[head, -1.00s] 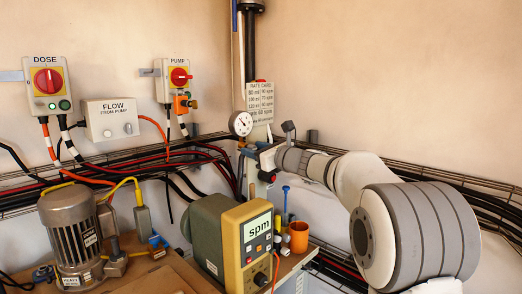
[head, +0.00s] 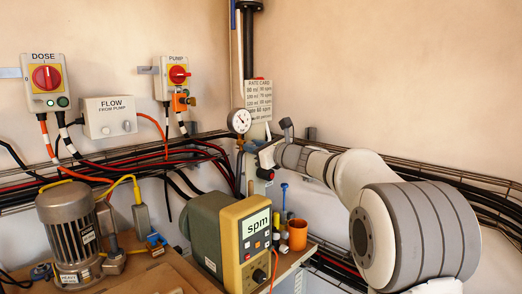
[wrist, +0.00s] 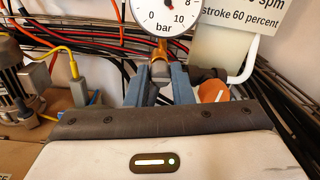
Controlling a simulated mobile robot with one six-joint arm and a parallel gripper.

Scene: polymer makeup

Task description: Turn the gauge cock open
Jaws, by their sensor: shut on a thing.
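The round white pressure gauge (head: 239,121), marked "bar", stands beside the rate card, and its lower part shows at the top of the wrist view (wrist: 164,14). Below it is a brass fitting (wrist: 170,49), which is the gauge cock's visible part. My gripper (wrist: 162,77) reaches in from the right in the head view, just below the gauge. Its two blue-grey fingers are on either side of a small grey part under the brass, and they are shut on it. The fingers hide most of the cock's handle, so I cannot tell its angle.
The rate card (head: 258,98) is behind the gauge. An orange round piece (wrist: 213,91) is close to the right finger. Cables on a wire tray (head: 150,150) run along the wall. The spm pump unit (head: 238,235) and an orange cup (head: 297,234) stand below.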

